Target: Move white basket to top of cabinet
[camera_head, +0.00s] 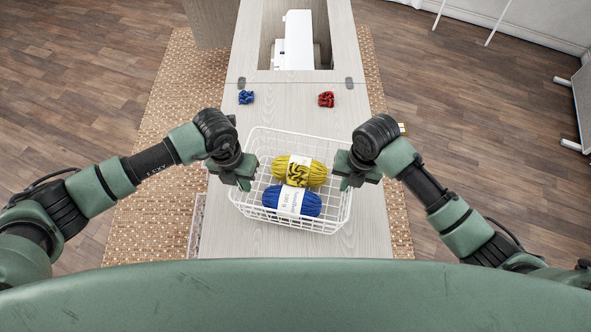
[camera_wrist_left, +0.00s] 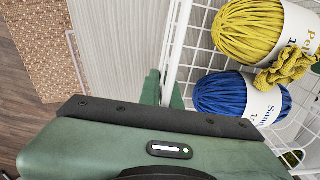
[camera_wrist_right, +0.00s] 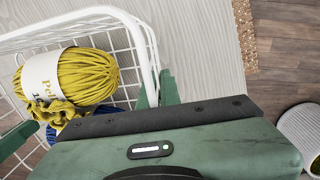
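The white wire basket (camera_head: 335,222) is over the pale wooden cabinet top (camera_head: 365,235); I cannot tell whether it touches the surface. It holds a yellow yarn ball (camera_head: 316,174), a blue yarn ball (camera_head: 272,196) and a yellow scrunchie (camera_head: 298,172). My left gripper (camera_head: 247,180) is at the left rim, its fingers close on both sides of the rim in the left wrist view (camera_wrist_left: 165,92). My right gripper (camera_head: 349,178) is likewise shut on the right rim, seen in the right wrist view (camera_wrist_right: 155,92). The basket looks about level.
A blue scrunchie (camera_head: 246,97) and a red scrunchie (camera_head: 326,99) lie on the cabinet top beyond the basket. Farther back a white sewing machine (camera_head: 298,40) sits in the cabinet opening. A woven rug (camera_head: 150,215) and wooden floor surround the cabinet.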

